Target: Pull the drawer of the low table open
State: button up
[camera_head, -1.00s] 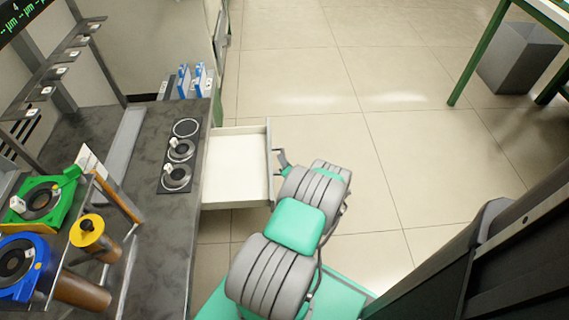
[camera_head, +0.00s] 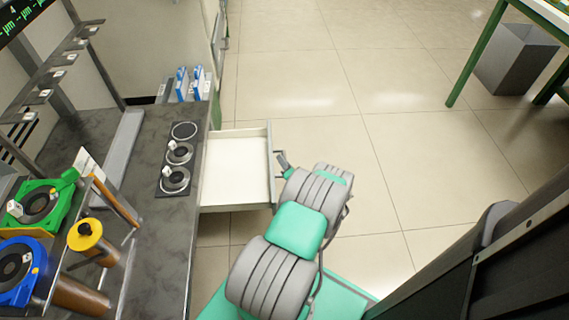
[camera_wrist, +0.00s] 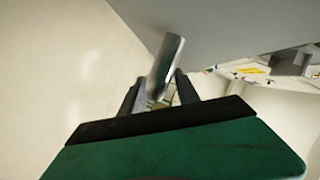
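The low table (camera_head: 150,235) is at the left in the head view, with a dark grey top. Its drawer (camera_head: 236,172) stands well out from the table's right side, and its pale inside looks empty. My gripper (camera_head: 283,160) is at the outer face of the drawer front (camera_head: 271,165). In the wrist view a metal bar handle (camera_wrist: 167,60) lies between the two dark fingers of my gripper (camera_wrist: 160,84), which are closed around it. In the head view the handle is too small to make out clearly.
On the table are a dark plate with round seats (camera_head: 177,160), a green ring holder (camera_head: 40,205), a blue one (camera_head: 18,268) and a yellow-topped spool (camera_head: 86,235). Blue-and-white boxes (camera_head: 190,83) stand beyond the table. The tiled floor (camera_head: 420,160) to the right is clear; a grey bin (camera_head: 515,58) is far right.

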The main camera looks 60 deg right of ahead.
jog(key=p+v, duration=0.2)
jog(key=v, duration=0.5)
jog(key=shift+s+a+r, duration=0.15)
jog(key=shift+s+a, duration=0.1)
jog(key=shift+s, duration=0.05)
jog(key=shift+s, duration=0.1)
